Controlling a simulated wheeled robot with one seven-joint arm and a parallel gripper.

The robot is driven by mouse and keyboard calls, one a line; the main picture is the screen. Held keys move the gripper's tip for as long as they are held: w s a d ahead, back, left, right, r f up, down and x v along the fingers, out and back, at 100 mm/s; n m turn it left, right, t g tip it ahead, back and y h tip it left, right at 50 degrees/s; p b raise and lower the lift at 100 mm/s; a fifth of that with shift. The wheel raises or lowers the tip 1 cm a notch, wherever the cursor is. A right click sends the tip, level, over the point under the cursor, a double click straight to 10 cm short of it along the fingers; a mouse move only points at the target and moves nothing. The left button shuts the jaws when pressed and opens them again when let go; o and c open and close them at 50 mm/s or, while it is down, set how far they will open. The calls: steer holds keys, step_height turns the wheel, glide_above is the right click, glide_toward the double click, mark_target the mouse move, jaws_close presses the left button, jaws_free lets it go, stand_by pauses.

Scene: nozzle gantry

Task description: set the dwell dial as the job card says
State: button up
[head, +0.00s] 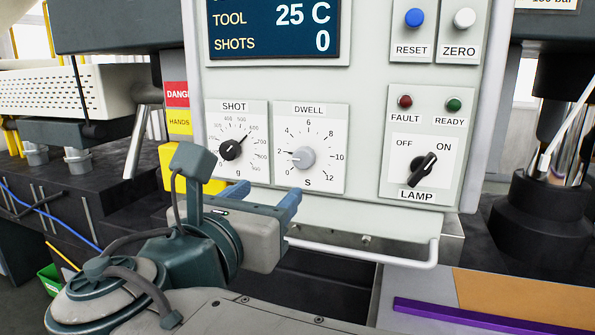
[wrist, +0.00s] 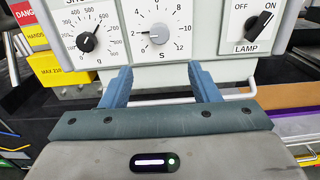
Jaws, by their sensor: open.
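The dwell dial (head: 303,157) is a light grey knob on a white plate, with a scale from 0 to 12 marked S. Its pointer is at about 2. It also shows in the wrist view (wrist: 159,33), pointing left toward 2. My gripper (head: 258,188) is open and empty, below and in front of the dial plate. In the wrist view its two blue fingers (wrist: 160,70) stand apart on either side below the dial, not touching it. No readable job card is in view.
The black shot dial (head: 231,149) is left of the dwell dial, pointing near 600. The lamp switch (head: 423,169) at right points to ON. A display (head: 275,30) reads TOOL 25 C, SHOTS 0. A white rail (head: 365,255) runs below the panel.

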mark_target(302, 161)
steer(key=p+x, duration=0.2)
steer(key=x, duration=1.1)
steer(key=shift+w, duration=0.3)
steer(key=c, duration=1)
